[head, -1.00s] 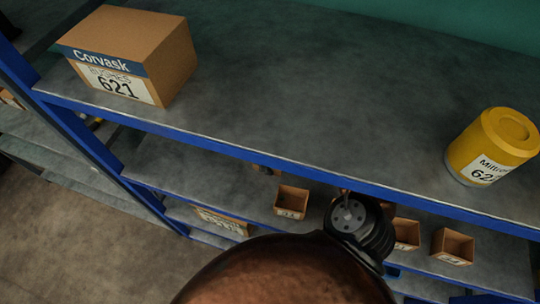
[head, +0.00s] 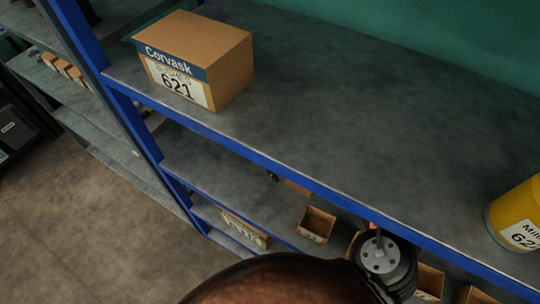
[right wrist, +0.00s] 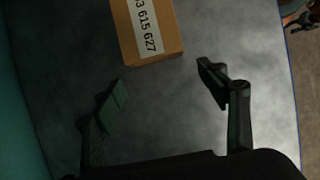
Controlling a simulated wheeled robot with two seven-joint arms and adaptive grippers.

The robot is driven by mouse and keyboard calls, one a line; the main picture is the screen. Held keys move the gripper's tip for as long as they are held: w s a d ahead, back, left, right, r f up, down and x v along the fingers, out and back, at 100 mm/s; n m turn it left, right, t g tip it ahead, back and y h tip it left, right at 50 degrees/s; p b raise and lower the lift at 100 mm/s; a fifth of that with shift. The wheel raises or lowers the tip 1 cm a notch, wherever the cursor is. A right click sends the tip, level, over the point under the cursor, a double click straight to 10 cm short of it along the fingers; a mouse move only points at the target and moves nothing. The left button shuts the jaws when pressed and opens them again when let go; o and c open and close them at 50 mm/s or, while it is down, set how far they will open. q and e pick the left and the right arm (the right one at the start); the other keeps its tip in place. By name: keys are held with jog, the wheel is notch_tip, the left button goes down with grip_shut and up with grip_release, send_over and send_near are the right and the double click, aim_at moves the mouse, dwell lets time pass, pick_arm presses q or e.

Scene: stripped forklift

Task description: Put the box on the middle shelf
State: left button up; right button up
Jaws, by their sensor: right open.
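A brown cardboard box (head: 232,67) with a blue Corvask band and a white label reading 621 stands on the upper grey shelf (head: 340,110), at its left end. In the right wrist view a cardboard box (right wrist: 150,30) with a white number label lies on a grey surface, cut off by the top edge. My right gripper (right wrist: 162,78) is open and empty, its fingers spread just short of that box. I cannot tell which box in the head view this is. Neither gripper's fingers show in the head view.
A yellow canister (head: 518,215) stands at the right of the upper shelf; the shelf between is clear. Small open boxes (head: 316,224) stand on the shelf below. A blue upright (head: 135,125) bounds the rack at left. A teal wall (head: 480,50) is behind.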

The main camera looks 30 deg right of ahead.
jog(key=w, duration=0.1)
jog(key=w+a, duration=0.1)
jog(key=w, duration=0.1)
jog(key=w+a, duration=0.1)
jog(key=shift+w+a, duration=0.15)
jog(key=shift+w, duration=0.05)
